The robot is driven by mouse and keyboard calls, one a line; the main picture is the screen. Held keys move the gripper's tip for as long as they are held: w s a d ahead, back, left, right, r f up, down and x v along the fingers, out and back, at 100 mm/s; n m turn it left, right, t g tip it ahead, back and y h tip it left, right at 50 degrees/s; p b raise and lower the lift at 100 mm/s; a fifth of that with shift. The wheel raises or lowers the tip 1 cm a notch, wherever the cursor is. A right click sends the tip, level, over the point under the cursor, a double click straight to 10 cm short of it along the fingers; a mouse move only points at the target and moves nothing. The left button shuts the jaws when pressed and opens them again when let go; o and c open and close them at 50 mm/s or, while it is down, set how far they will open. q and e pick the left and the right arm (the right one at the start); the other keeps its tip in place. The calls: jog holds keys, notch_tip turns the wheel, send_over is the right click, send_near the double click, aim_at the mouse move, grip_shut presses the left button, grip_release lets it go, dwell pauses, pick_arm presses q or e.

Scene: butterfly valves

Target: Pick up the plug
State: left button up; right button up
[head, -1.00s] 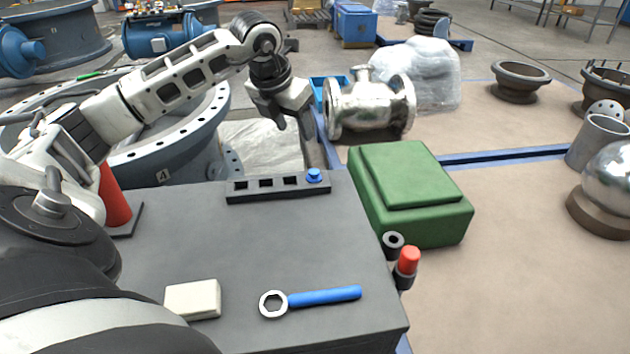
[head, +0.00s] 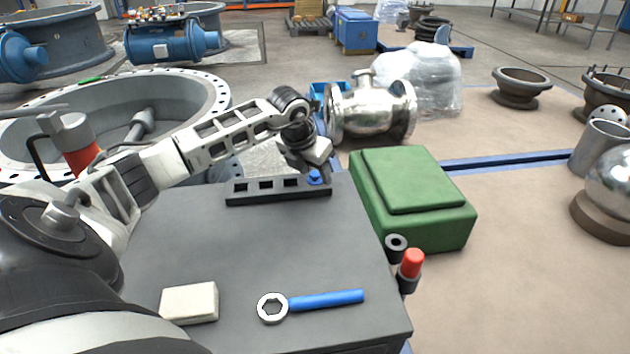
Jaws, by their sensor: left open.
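The blue plug (head: 314,179) sits at the right end of a dark rack (head: 265,197) with several square holes, at the back edge of the grey table. My left gripper (head: 321,172) is open and lowered right over the plug, with its fingers pointing down around or just beside it. The fingers hide part of the plug, and I cannot tell whether they touch it. My right gripper is not in view.
A blue-handled ring wrench (head: 325,300) and a cream block (head: 189,303) lie on the grey table (head: 250,250). A green box (head: 415,195) stands right of the table, near a red-capped cylinder (head: 411,263). The table's middle is clear.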

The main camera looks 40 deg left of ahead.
pick_arm(q)
jog(key=c, duration=0.9)
jog(key=shift+o, duration=0.2)
